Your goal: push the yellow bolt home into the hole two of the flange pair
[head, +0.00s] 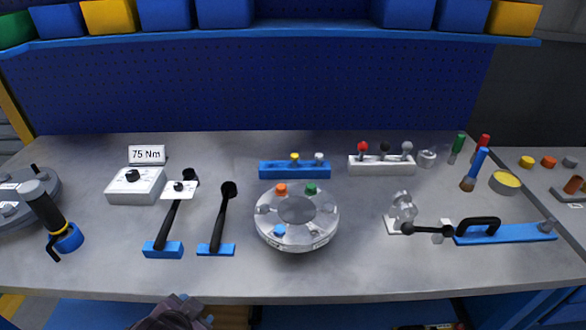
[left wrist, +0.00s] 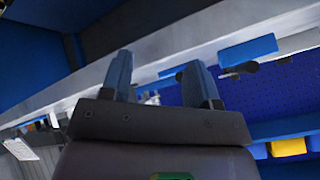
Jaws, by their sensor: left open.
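The flange pair (head: 296,238) is a round, clear-grey disc with a dark centre, standing mid-bench in the head view. Orange (head: 281,189), green (head: 311,189) and blue (head: 279,231) bolt heads show on its rim, with greyish spots between them. Hole numbers are not readable. A yellow-headed bolt (head: 294,157) stands upright in the blue rack (head: 280,170) behind the flange, beside a white-headed one (head: 319,157). My left gripper (left wrist: 160,82) is open and empty in the left wrist view. In the head view it (head: 183,312) is at the bench's front edge, well short of the flange. My right gripper is not in view.
Two black-handled tools (head: 222,220) lie left of the flange, near a grey box (head: 136,186) with a 75 Nm sign. A white rack (head: 381,166) stands back right. A blue tool with black handle (head: 506,232) lies right. Bare bench lies in front of the flange.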

